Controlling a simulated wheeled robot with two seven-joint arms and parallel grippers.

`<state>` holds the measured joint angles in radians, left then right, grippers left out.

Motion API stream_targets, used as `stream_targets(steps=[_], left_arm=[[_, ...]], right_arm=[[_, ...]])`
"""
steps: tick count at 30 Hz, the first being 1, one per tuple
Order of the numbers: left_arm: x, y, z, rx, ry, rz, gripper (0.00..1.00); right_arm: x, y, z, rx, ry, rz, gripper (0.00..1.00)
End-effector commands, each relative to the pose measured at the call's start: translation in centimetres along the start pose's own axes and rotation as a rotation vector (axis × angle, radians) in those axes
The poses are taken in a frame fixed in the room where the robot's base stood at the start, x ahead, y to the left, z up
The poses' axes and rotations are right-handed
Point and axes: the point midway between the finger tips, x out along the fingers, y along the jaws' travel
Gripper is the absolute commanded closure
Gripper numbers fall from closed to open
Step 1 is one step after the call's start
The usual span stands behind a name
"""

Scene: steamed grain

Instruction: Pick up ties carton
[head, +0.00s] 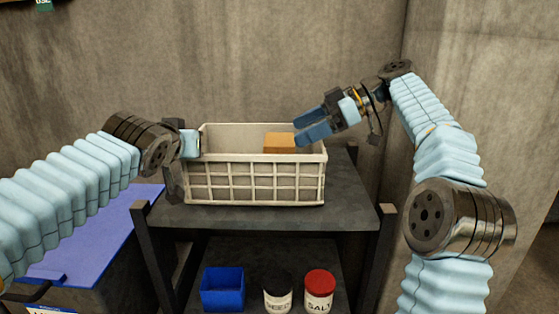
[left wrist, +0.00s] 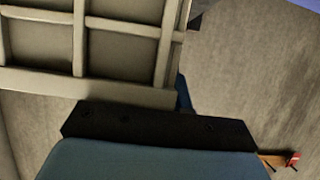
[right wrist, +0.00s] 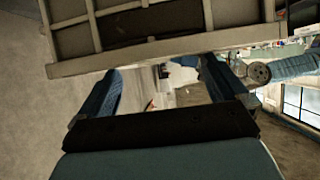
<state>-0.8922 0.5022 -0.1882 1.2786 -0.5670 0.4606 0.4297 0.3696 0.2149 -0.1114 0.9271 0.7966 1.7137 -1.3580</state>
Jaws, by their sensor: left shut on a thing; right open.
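A small orange-brown carton (head: 279,140) lies inside a cream grid-walled basket (head: 255,183), near its back right; no label is readable. The basket stands at the top of a dark shelf unit. My left gripper (head: 190,144) is shut on the basket at its left end; its fingertips are mostly hidden. The basket's wall (left wrist: 123,50) fills the upper left of the left wrist view. My right gripper (head: 308,127) is open and empty at the basket's right end, just above and right of the carton. The right wrist view shows its spread fingers below the basket's wall (right wrist: 130,22).
The shelf unit's dark top (head: 345,208) has bare room in front and to the right. A blue bin (head: 222,288), a black-lidded jar (head: 278,294) and a red-lidded salt jar (head: 319,292) stand on the lower shelf. A blue-topped surface (head: 100,240) is at left; walls stand behind.

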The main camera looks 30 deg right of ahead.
Motion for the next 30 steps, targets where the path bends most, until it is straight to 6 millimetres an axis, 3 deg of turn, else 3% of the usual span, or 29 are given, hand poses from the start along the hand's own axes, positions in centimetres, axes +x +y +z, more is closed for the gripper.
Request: stream_targets(steps=[3,10,18,26,30], left_arm=[[-0.1,0.0,-0.1,0.0,0.001,0.001,1.0],[-0.1,0.0,-0.1,0.0,0.001,0.001,1.0],[-0.1,0.0,-0.1,0.0,0.001,0.001,1.0],[0.0,0.0,-0.1,0.0,0.002,0.001,1.0],[-0.1,0.0,-0.1,0.0,0.002,0.001,1.0]], right_arm=[[2.2,-0.1,-0.1,-0.001,0.0,-0.003,0.0],[4.3,-0.1,0.0,0.0,-0.002,-0.003,0.0],[8.1,-0.1,0.0,-0.001,-0.002,-0.001,0.0],[8.5,0.0,0.0,-0.001,-0.003,0.0,0.0],[8.5,0.0,0.0,-0.001,-0.003,0.0,0.2]])
